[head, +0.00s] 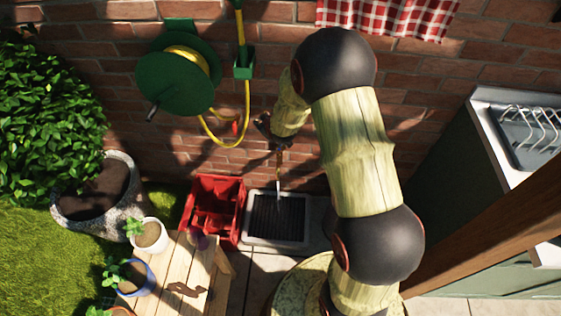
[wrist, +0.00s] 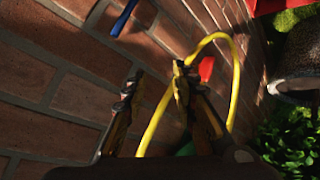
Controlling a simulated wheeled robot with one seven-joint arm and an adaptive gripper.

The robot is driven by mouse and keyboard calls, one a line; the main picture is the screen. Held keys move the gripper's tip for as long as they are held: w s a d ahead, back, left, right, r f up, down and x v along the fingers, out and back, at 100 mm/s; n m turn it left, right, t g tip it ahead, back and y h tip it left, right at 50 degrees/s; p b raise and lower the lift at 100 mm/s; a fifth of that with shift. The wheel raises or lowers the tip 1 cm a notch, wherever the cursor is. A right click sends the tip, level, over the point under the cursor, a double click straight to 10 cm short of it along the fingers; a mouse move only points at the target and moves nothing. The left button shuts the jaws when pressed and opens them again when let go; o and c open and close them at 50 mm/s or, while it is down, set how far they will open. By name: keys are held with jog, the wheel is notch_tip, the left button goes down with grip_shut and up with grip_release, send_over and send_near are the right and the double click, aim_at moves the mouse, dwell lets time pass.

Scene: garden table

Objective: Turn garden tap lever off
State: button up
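In the head view, a brass-coloured tap part (head: 279,158) shows just below my gripper (head: 266,127), against the brick wall. A thin pale stream, seemingly water, runs from it down to the grated drain (head: 277,222). The tap's lever cannot be made out there, as my gripper and arm cover that area. In the wrist view, a blue bar (wrist: 123,18), possibly the tap lever, shows beyond the fingertips near the top edge. My gripper also shows in the wrist view (wrist: 156,82), with its two fingers apart and nothing between them but wall behind.
A yellow hose (wrist: 236,85) loops beside the right finger, with a red piece (wrist: 206,69) near it. The green hose reel (head: 178,75) hangs left of my gripper. A red crate (head: 213,207) stands left of the drain. A wooden bench (head: 175,275) holds pots.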

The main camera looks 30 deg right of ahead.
jog(key=n+t+b, duration=0.1)
send_over(281, 159)
jog(key=w+a, duration=0.2)
jog(key=a, duration=0.1)
notch_tip(281, 159, down, 16)
jog(key=shift+n+t+h, duration=0.5)
jog(key=shift+t+h, duration=0.1)
jog(key=shift+t, duration=0.2)
jog(key=s+f, duration=0.1)
jog(key=f, duration=0.2)
jog(key=s+d+f, duration=0.1)
jog(key=f, duration=0.2)
jog(key=s+f, duration=0.1)
jog(key=f, duration=0.2)
jog(key=shift+s+d+f+b, duration=0.2)
jog(key=shift+d+b, duration=0.1)
jog(key=shift+b, duration=0.1)
jog(key=shift+s+f+n+t, duration=0.25)
jog(key=shift+f+n+t, duration=0.05)
jog(key=shift+t, duration=0.2)
jog(key=s+n+t+h, duration=0.1)
jog(key=s+n+t, duration=0.1)
jog(key=s+t, duration=0.25)
jog(key=shift+g, duration=0.35)
jog(key=shift+f+b+x, duration=0.15)
jog(key=shift+b+x, duration=0.7)
jog(key=shift+x, duration=0.9)
jog(key=shift+f+b+x, duration=0.15)
jog(key=shift+b+x, duration=0.65)
jog(key=shift+x, duration=0.95)
